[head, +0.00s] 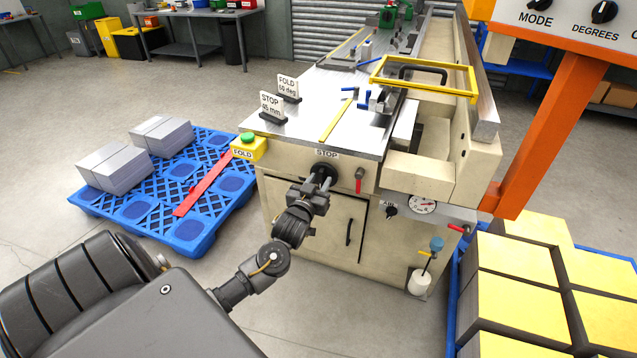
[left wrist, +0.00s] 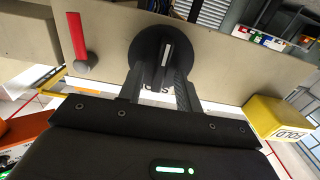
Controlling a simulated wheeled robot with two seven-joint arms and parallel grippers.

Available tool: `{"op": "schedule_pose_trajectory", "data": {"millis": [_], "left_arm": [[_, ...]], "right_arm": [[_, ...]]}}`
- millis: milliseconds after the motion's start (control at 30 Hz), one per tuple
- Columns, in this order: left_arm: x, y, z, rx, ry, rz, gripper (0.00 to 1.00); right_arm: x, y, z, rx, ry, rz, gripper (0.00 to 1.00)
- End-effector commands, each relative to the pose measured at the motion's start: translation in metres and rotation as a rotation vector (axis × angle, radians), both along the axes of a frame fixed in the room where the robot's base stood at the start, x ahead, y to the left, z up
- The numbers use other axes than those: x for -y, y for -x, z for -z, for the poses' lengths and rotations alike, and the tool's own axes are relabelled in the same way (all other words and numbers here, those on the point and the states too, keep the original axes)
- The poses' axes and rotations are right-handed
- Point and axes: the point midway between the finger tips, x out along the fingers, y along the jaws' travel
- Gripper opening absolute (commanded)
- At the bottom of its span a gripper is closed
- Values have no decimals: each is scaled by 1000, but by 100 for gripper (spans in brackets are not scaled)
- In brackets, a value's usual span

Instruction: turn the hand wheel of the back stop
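The hand wheel (head: 325,171) of the back stop is a black round knob on the machine's front, just below the STOP label (head: 326,154). In the left wrist view the wheel (left wrist: 150,50) is a dark disc with a lighter bar across its face. My left gripper (head: 315,190) is right in front of it. In the left wrist view the two fingers (left wrist: 158,78) stand apart and point at the wheel, with their tips at its lower edge. I see nothing held between them, and cannot tell whether they touch the wheel. My right gripper is out of view.
A red-handled lever (head: 359,180) sits just right of the wheel. A yellow FOLD button box (head: 249,149) is at the machine's left corner. A sign (head: 271,106) on top reads STOP 45 mm. A blue pallet (head: 150,215) stands left; the floor between is clear.

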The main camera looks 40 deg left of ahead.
Motion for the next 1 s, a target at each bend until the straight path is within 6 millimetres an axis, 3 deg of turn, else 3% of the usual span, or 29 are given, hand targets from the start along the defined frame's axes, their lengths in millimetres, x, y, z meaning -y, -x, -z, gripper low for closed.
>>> {"op": "schedule_pose_trajectory", "data": {"millis": [200, 467, 767, 1000], "left_arm": [[0, 0, 0, 0, 0, 1, 33], [0, 0, 0, 0, -1, 1, 0], [0, 0, -1, -8, -19, 1, 0], [1, 0, -3, -46, -127, 0, 0]], "right_arm": [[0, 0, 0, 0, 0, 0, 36], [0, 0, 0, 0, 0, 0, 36], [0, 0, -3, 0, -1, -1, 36], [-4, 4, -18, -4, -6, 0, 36]]}}
